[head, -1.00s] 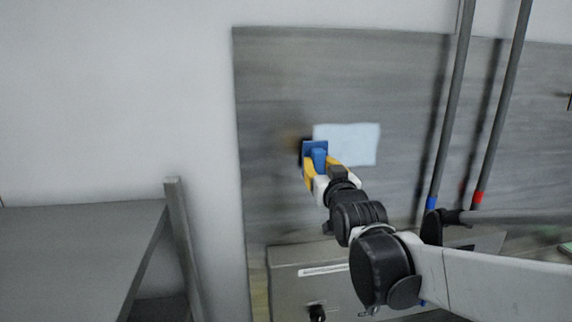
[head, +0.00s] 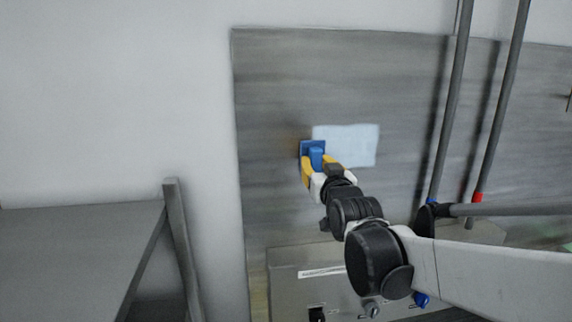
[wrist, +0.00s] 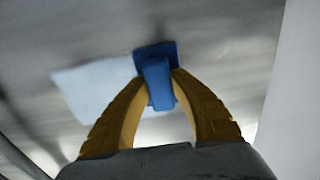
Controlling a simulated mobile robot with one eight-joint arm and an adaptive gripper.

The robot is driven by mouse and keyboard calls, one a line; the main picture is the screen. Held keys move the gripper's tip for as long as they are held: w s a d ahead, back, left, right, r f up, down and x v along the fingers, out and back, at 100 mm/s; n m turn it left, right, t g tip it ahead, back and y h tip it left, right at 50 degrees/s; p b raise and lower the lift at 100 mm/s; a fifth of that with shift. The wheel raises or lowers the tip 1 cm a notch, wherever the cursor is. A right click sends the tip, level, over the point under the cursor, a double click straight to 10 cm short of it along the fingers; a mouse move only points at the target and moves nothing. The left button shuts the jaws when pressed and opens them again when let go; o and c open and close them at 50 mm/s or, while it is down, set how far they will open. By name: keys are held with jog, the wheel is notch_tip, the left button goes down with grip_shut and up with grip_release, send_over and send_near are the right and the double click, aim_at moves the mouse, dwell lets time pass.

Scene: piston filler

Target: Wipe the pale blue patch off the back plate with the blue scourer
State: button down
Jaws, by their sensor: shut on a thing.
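The pale blue patch (head: 352,144) is a rectangle on the grey back plate (head: 340,75), left of the two upright rods. It also shows in the wrist view (wrist: 92,88), to the left of the scourer. My gripper (head: 311,166) has yellow fingers and is shut on the handle of the blue scourer (head: 306,148). The scourer is at the patch's left edge in the head view. In the wrist view the scourer pad (wrist: 154,50) faces the plate; I cannot tell for sure whether it touches.
Two grey rods (head: 452,100) with blue and red collars stand before the plate at the right. A metal box with knobs (head: 290,285) sits below. A grey shelf or bench (head: 80,245) is at the lower left. The plate around the patch is clear.

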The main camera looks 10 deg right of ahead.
aim_at(314, 144)
jog(key=shift+w, duration=0.2)
jog(key=shift+s+r+p, duration=0.15)
jog(key=shift+r+p, duration=0.7)
jog(key=shift+r, duration=0.35)
jog(key=shift+r+p, duration=0.65)
jog(key=shift+r, duration=0.3)
jog(key=shift+f, duration=0.1)
jog(key=shift+s+p, duration=0.65)
jog(key=shift+s, duration=2.25)
